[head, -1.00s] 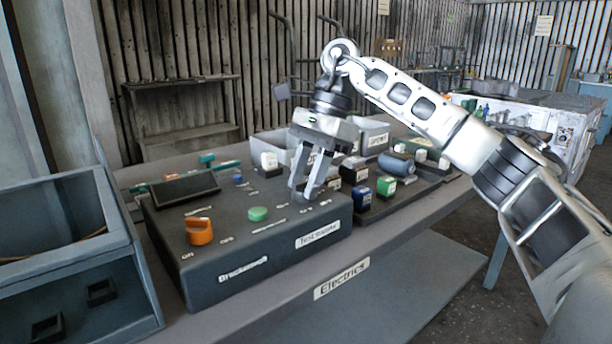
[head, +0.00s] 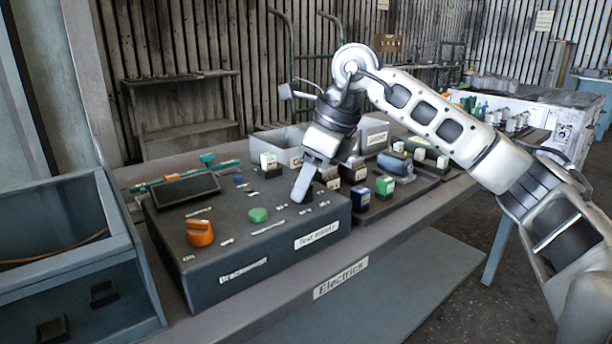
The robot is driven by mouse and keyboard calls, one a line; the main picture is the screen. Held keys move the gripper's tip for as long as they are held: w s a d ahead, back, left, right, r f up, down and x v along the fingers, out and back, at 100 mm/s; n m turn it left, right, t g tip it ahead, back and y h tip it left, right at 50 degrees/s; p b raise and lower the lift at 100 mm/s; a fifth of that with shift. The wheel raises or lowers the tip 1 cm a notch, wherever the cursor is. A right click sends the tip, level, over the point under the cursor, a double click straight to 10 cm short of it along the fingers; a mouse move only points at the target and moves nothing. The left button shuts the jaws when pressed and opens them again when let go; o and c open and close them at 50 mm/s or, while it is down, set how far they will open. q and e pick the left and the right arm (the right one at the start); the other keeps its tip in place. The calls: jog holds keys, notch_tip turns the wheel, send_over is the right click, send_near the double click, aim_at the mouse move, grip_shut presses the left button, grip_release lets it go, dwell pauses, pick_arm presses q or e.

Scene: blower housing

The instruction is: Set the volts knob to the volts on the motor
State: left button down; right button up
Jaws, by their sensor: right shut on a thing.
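The dark test supply box (head: 262,250) stands on the bench, with a sloped top and small white markings. My right gripper (head: 301,193) points down at the right part of its top, seen edge-on. It is shut on what appears to be the volts knob, which the fingers hide, so its setting cannot be read. A grey-blue cylinder, apparently the motor (head: 394,163), lies on a dark tray (head: 425,183) to the right; its label is too small to read. My left gripper is not in view.
The box top also has an orange knob (head: 200,233), a green button (head: 258,215) and a dark screen (head: 185,190). Blue (head: 361,198) and green (head: 385,186) blocks stand close right of the gripper. Grey bins are behind; an open blue-grey case (head: 62,255) is at left.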

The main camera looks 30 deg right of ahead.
jog(key=m+h, duration=0.1)
jog(key=m, duration=0.2)
jog(key=m+t+h+p, duration=0.1)
jog(key=m, duration=0.2)
jog(key=shift+s+a, duration=0.1)
jog(key=shift+a, duration=0.1)
jog(key=m+h, duration=0.1)
jog(key=m, duration=0.2)
jog(key=shift+a+m+h, duration=0.1)
jog(key=shift+m+h, duration=0.2)
jog(key=shift+m, duration=0.1)
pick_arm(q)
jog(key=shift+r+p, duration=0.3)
pick_arm(e)
jog(key=shift+m+h, duration=0.6)
jog(key=shift+m, duration=1)
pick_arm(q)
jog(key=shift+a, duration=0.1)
pick_arm(e)
jog(key=o, duration=1)
jog(key=shift+c, duration=0.2)
jog(key=shift+r, duration=0.1)
